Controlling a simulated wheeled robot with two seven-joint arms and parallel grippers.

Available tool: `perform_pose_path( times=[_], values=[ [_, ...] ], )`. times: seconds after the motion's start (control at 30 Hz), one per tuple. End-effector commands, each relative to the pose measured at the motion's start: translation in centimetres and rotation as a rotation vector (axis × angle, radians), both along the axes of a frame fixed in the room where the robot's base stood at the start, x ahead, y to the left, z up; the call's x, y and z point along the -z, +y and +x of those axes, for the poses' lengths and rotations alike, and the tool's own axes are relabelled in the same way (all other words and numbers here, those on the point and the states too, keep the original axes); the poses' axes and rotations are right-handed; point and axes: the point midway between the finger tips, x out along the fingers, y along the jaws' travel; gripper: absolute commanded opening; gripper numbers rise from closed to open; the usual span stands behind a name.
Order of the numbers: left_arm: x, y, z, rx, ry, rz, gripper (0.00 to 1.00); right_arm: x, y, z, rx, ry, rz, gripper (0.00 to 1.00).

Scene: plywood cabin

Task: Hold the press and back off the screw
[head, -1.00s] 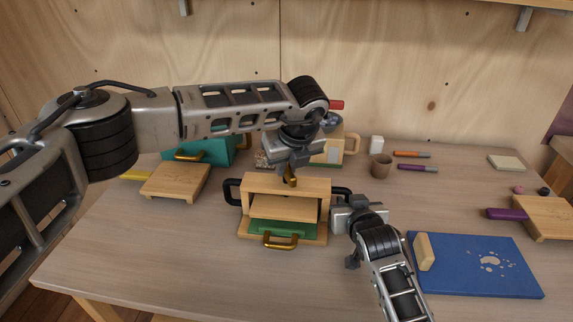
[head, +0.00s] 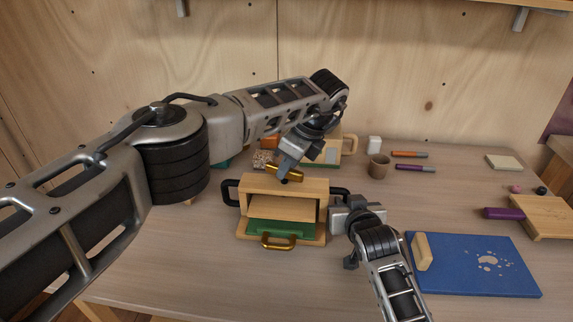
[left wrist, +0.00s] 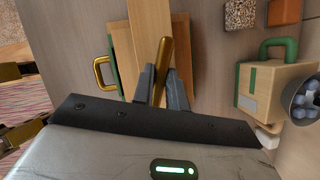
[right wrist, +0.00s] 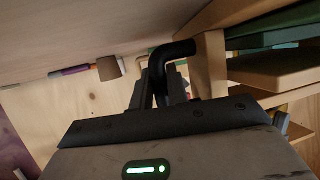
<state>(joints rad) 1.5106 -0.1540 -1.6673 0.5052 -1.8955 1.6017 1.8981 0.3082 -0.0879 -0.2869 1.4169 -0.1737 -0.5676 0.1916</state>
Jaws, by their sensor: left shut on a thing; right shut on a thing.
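The wooden press (head: 258,186) stands on the table with a black handle on each side. A green tray (head: 270,227) with a brass front handle (head: 277,240) sits low inside it. A brass screw handle (head: 289,173) is on top, now lying crosswise in the head view. My left gripper (head: 284,168) is shut on this bar from above; the left wrist view shows the bar (left wrist: 164,58) between its fingers. My right gripper (head: 341,212) is shut on the press's right black handle (head: 341,191), which also shows in the right wrist view (right wrist: 179,50).
A blue board (head: 480,268) with a wooden block lies right of my right arm. A purple-handled board (head: 545,215) is far right. My left arm covers the table's left side.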

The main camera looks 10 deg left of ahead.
Motion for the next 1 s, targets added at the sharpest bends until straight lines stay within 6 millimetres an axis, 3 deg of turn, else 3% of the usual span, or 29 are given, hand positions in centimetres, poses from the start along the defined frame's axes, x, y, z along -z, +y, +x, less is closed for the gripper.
perform_pose_path(
  times=[0.57,0.6,0.67,1.0],
  values=[
    [-0.11,-0.03,0.00,-0.029,-0.001,0.001,0.00,0.17,0.01,-0.07,0.000,0.004,-0.001,0.00],
    [-0.11,-0.03,0.00,-0.029,-0.001,0.001,0.23,0.17,0.01,-0.06,0.000,0.005,-0.001,0.00],
    [-0.11,-0.03,0.00,-0.029,-0.001,0.001,0.36,0.17,0.02,-0.06,0.000,0.005,-0.001,0.00],
    [-0.38,-0.15,-0.03,-0.028,-0.001,0.001,0.36,0.16,0.02,-0.07,0.000,0.005,-0.001,0.00]
  ],
)
